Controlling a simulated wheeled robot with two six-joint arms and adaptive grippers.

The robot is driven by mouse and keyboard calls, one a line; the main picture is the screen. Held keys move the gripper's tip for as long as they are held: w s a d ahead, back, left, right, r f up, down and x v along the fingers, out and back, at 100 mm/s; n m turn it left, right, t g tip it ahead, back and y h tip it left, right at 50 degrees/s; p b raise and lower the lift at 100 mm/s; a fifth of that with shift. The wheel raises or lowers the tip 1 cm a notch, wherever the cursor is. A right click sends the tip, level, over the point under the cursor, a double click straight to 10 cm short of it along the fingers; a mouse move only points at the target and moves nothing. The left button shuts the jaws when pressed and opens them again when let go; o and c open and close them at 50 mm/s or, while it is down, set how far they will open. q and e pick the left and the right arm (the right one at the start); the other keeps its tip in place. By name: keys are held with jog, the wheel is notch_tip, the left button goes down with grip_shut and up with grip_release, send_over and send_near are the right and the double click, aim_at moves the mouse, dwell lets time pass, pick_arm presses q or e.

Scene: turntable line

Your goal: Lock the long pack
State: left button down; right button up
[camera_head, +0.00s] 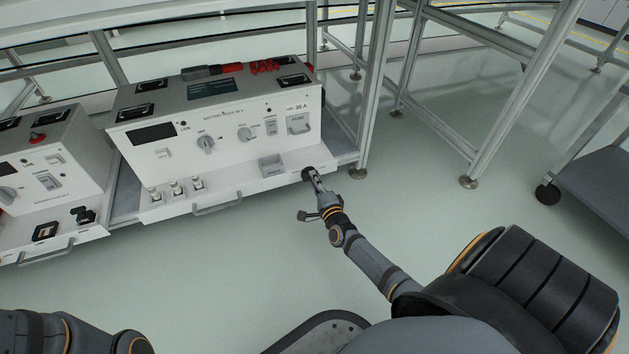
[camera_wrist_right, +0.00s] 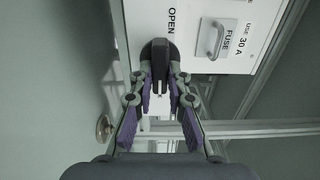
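The long pack (camera_head: 222,118) is a white box labelled as a battery rack, standing on a low shelf. A black round lock knob (camera_wrist_right: 159,52) with a bar-shaped handle sits at its front lower right end, beside the word OPEN in the right wrist view. My right gripper (camera_head: 314,178) is at this knob; in the right wrist view its fingertips (camera_wrist_right: 161,88) lie on both sides of the handle bar and look shut on it. The fingers hide part of the knob. My left gripper is out of view; only part of that arm shows at the lower left.
A shorter white pack (camera_head: 50,170) stands to the left on the same line. The long pack's front has a fuse holder (camera_head: 298,124), dials and a front handle (camera_head: 217,205). Metal frame legs (camera_head: 374,90) stand to the right. The floor (camera_head: 220,280) in front is clear.

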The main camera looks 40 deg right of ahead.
jog(key=o, duration=0.5)
jog(key=shift+c, duration=0.2)
jog(key=v, duration=1.2)
